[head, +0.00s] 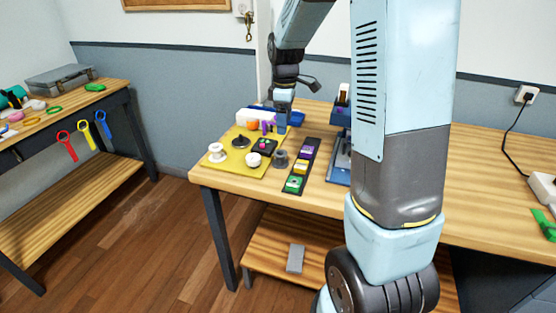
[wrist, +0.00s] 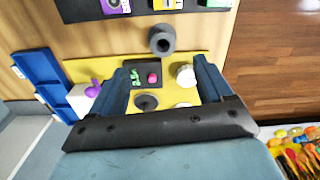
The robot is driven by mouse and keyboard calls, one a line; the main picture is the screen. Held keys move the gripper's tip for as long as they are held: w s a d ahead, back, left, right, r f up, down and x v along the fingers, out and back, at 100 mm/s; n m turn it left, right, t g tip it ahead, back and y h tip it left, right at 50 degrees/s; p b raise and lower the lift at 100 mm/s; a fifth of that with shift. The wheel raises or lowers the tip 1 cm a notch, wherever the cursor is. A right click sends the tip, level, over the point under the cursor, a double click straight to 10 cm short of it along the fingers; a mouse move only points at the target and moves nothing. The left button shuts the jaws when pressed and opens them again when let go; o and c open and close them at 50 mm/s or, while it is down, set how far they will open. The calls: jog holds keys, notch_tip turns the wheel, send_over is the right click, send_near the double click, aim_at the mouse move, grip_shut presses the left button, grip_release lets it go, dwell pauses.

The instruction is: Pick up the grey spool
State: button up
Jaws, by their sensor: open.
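The grey spool (head: 281,158) stands on the wooden table, between the yellow mat (head: 222,165) and the dark strip (head: 293,187) with coloured blocks. In the wrist view the grey spool (wrist: 162,42) shows its round top with a dark hole, just beyond the fingertips. My gripper (head: 282,126) is above the back of the yellow mat, apart from the spool. In the wrist view my gripper (wrist: 161,68) has its two blue fingers spread wide with nothing held between them.
On the mat are a white spool (head: 216,156), a dark spool (head: 240,143), a white cup (head: 253,160) and a black tray (head: 264,146). Blue bins (wrist: 38,70) lie left in the wrist view. A blue device (head: 340,150) stands right of the strip.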

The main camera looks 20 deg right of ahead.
aim_at(282, 155)
notch_tip(282, 155, down, 9)
jog(key=shift+r, duration=0.2)
jog(key=shift+w+a+f, duration=0.1)
jog(key=shift+a+f, duration=0.1)
jog(key=shift+f, duration=1.15)
jog(key=shift+w+a+f, duration=0.1)
jog(key=shift+a+f, duration=0.05)
jog(key=shift+f, duration=1.15)
jog(key=shift+c, duration=0.3)
jog(key=c, duration=0.8)
jog(key=shift+r, duration=0.15)
